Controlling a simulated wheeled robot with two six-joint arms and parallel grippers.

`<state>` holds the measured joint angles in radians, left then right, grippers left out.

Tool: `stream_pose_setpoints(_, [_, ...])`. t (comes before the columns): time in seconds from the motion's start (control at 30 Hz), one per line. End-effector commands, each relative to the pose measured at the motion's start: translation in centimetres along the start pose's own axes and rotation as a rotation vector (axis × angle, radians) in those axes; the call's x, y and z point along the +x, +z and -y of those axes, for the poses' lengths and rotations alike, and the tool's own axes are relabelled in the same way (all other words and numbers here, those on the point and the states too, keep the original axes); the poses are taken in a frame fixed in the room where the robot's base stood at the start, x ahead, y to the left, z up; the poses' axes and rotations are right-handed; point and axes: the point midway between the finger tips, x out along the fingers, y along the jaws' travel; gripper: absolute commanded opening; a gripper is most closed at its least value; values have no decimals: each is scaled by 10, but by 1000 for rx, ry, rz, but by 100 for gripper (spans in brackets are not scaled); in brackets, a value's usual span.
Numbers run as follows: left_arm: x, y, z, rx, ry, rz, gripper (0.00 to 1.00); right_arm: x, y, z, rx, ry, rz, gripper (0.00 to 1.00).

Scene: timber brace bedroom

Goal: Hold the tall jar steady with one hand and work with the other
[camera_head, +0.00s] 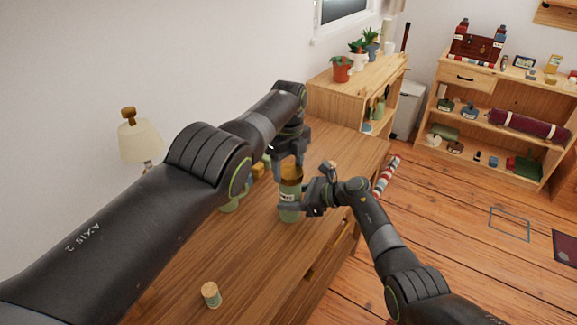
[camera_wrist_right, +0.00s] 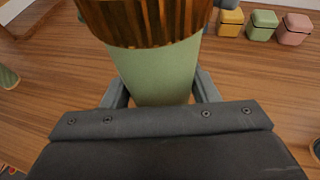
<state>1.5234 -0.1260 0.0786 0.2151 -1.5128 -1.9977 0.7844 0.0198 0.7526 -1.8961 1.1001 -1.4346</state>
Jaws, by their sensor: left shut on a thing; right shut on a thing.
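The tall jar (camera_head: 289,213) has a pale green body with a label and a brown ridged lid (camera_head: 290,171). It stands upright on the wooden dresser top. My left gripper (camera_head: 289,163) comes down from above and is shut on the lid. My right gripper (camera_head: 304,205) reaches in from the right and is shut on the jar's body. In the right wrist view the green body (camera_wrist_right: 158,72) sits between the two fingers, with the ridged lid (camera_wrist_right: 145,20) above it. The lid's top is hidden by my left gripper.
A small cork-topped jar (camera_head: 211,295) stands near the dresser's front left. Yellow (camera_wrist_right: 230,22), green (camera_wrist_right: 262,25) and pink (camera_wrist_right: 294,28) canisters stand beyond the tall jar. A lamp (camera_head: 139,142) is at the left. Bare dresser top lies between the small jar and the tall jar.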

Motion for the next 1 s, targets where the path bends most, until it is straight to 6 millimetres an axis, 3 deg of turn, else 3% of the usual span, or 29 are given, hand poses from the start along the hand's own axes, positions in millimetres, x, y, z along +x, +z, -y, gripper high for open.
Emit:
stream_pose_setpoints(0.17, [-2,1,0,-2,-1,2,39,0,-2,0,4,-1,-3,0])
stream_pose_setpoints(0.2, [-2,1,0,-2,-1,2,64,0,-2,0,4,-1,-3,0])
stream_pose_setpoints(0.33, [-1,1,0,-3,0,1,81,0,-2,0,4,-2,-3,0])
stream_pose_setpoints(0.73, [-3,1,0,-47,-2,0,78,0,-2,0,3,-1,-3,0])
stream_pose_setpoints(1.0, [-22,6,2,-395,-12,-4,78,0,-2,0,2,-1,-2,0])
